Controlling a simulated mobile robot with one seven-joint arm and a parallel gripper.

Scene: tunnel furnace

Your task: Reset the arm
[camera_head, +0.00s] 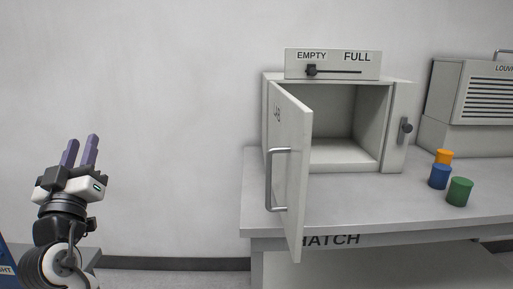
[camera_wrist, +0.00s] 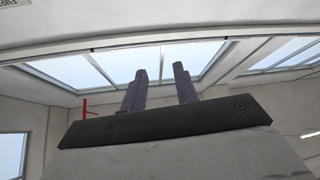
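My gripper (camera_head: 80,152) is at the lower left of the head view, raised and pointing up, well away from the bench. Its two purple fingers stand apart with nothing between them. In the wrist view my gripper (camera_wrist: 160,75) points up toward ceiling windows, and its fingers are also apart and empty.
A grey furnace box (camera_head: 392,130) stands on a bench (camera_head: 350,205), its door (camera_head: 290,165) swung open toward me and its inside empty. The slider (camera_head: 312,70) above sits at EMPTY. Orange (camera_head: 444,156), blue (camera_head: 439,177) and green (camera_head: 460,191) cylinders stand at the right. A louvred unit (camera_head: 480,95) is behind.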

